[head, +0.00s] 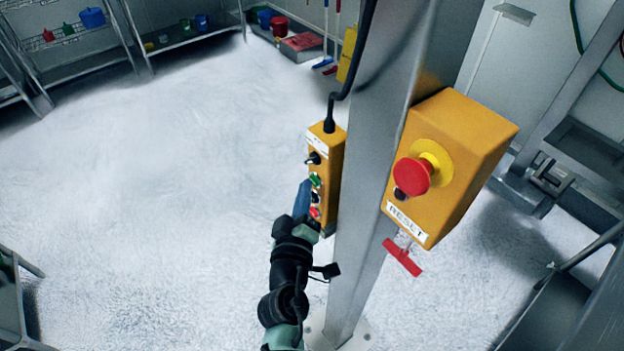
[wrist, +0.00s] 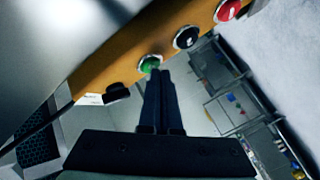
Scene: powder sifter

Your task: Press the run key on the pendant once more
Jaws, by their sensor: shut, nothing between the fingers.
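The pendant (head: 328,170) is a narrow yellow box on the left side of a grey metal post, with a black cable at its top. Its face carries a black switch (head: 313,158), a green key (head: 315,180), a black key and a red key (head: 315,213). My gripper (head: 303,190) is shut and empty, its fingertips close to the pendant face. In the wrist view the closed fingertips (wrist: 155,74) are right at the green key (wrist: 149,63). I cannot tell whether they touch it or press it in. Which key is marked run is not readable.
A larger yellow box (head: 465,140) with a red mushroom button and a RESET label is on the right of the post (head: 365,150). A red T-handle (head: 402,257) hangs below it. Shelves with coloured tubs (head: 92,18) stand at the back left. The pale floor at left is clear.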

